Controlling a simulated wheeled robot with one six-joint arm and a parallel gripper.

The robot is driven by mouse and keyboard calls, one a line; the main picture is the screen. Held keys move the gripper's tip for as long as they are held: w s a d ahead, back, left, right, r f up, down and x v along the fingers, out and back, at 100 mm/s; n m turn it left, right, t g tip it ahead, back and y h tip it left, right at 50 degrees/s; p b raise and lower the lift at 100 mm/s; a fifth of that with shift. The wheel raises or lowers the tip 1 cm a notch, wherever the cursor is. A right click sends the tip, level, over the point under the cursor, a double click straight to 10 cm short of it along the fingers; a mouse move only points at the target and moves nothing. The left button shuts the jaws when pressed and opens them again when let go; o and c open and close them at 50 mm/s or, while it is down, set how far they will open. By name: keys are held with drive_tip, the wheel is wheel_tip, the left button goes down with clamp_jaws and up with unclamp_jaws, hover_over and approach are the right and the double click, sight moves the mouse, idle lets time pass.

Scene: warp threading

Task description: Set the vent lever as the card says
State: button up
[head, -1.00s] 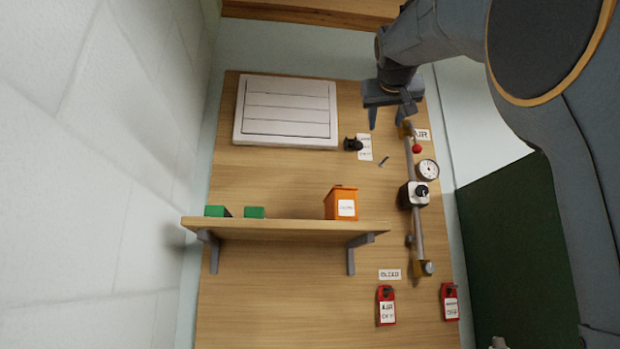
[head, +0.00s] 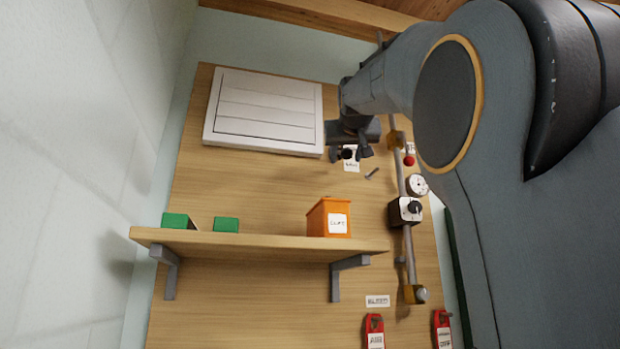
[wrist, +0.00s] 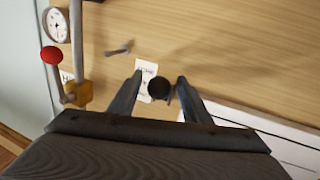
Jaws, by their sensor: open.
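The vent lever's black knob (head: 348,155) stands out from the wooden board just right of the white louvred vent (head: 264,108). A small white card (head: 351,166) is on the board beside the knob; its print is too small to read. My gripper (head: 350,152) is open over the knob. In the wrist view the knob (wrist: 159,85) shows between the two fingers of my gripper (wrist: 159,77), with no visible grip on it. The card (wrist: 146,80) lies partly behind the knob. The lever's arm is hidden behind the knob and fingers.
A small grey peg (head: 371,173) sticks out near the card. A pipe (head: 408,240) with a red knob (head: 408,160), a gauge (head: 417,185) and a black dial (head: 414,207) runs down the right. Below is a shelf (head: 270,243) with an orange bin (head: 328,217).

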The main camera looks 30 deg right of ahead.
drive_tip(key=shift+p+x, duration=0.55)
drive_tip(key=shift+x, duration=1.25)
clamp_jaws()
